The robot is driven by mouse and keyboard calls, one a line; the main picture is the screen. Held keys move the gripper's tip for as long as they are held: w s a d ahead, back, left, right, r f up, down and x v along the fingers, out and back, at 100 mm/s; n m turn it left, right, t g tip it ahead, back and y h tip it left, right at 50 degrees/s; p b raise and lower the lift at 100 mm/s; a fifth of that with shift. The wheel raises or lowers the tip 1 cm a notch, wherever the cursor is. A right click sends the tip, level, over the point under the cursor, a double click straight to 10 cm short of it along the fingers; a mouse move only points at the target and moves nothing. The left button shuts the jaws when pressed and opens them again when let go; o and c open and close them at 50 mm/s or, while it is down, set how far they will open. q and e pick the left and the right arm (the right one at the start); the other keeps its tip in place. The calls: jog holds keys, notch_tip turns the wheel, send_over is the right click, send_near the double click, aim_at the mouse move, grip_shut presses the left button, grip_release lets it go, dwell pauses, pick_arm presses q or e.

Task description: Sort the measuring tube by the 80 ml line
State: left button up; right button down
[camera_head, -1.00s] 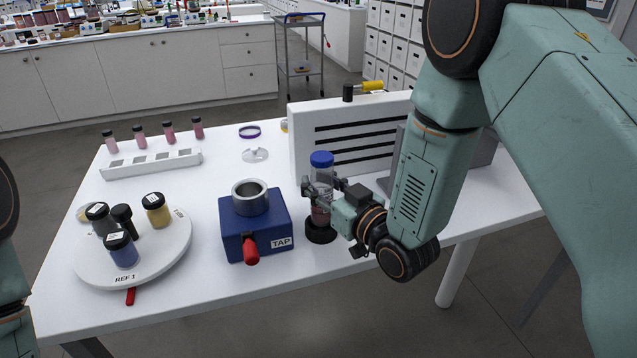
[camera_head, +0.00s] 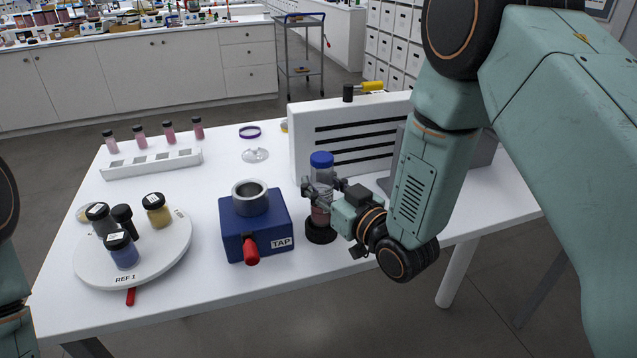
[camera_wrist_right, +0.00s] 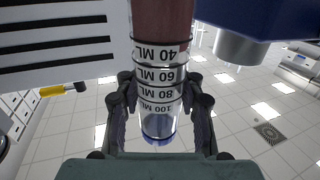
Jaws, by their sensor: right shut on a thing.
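The measuring tube (camera_head: 321,174) is clear, with a blue cap (camera_head: 321,159) and dull red contents low inside. It is upright, directly over a round black base (camera_head: 320,231); I cannot tell whether it touches. My right gripper (camera_head: 322,192) is shut on the tube's sides. In the right wrist view the tube (camera_wrist_right: 162,60) appears upside down, with white bands marked 40, 60, 80 and 100 ML. The red contents (camera_wrist_right: 163,18) show up to about the 40 ML band, and the bands beyond look clear. My left gripper is out of view.
The blue TAP box (camera_head: 233,238) with a metal ring and red handle stands left of the tube. A white slotted panel (camera_head: 306,150) stands behind. A round REF 1 tray (camera_head: 165,262) holds several jars. A white rack (camera_head: 150,165) has several pink vials behind it.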

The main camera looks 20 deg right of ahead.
jog(key=shift+f+b, duration=0.9)
jog(key=shift+f, duration=0.3)
dwell(0.4)
jog(key=c, duration=0.8)
grip_release()
jog(key=shift+o, duration=0.2)
jog(key=v, duration=1.2)
jog(key=shift+d, duration=0.1)
jog(key=shift+s, duration=0.1)
